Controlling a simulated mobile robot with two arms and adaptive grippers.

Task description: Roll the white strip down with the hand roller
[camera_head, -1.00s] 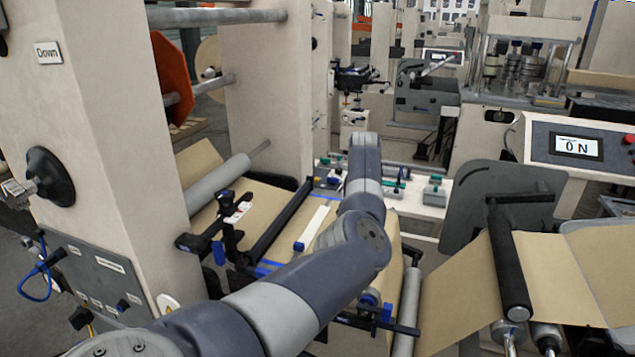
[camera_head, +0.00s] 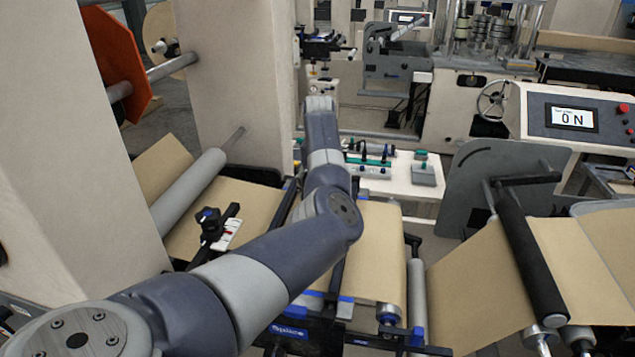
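My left arm comes in from the lower left, crosses the splice table and bends up toward the white side table (camera_head: 405,187). Its gripper is not visible. My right gripper is out of view. The brown kraft web (camera_head: 378,255) lies over the splice table, which has a blue splice label (camera_head: 289,331) at its front. The white strip is not visible now; my arm covers the area where it lay. Several small tools with teal parts (camera_head: 372,161) lie on the side table; I cannot tell whether one is the hand roller.
A grey roller (camera_head: 188,192) and a black-knobbed clamp (camera_head: 211,224) stand left of the arm. A black roller (camera_head: 530,258) carries the web at right, beside a grey plate (camera_head: 480,190). A panel display (camera_head: 571,118) reads 0 N. A beige column (camera_head: 75,150) blocks the left.

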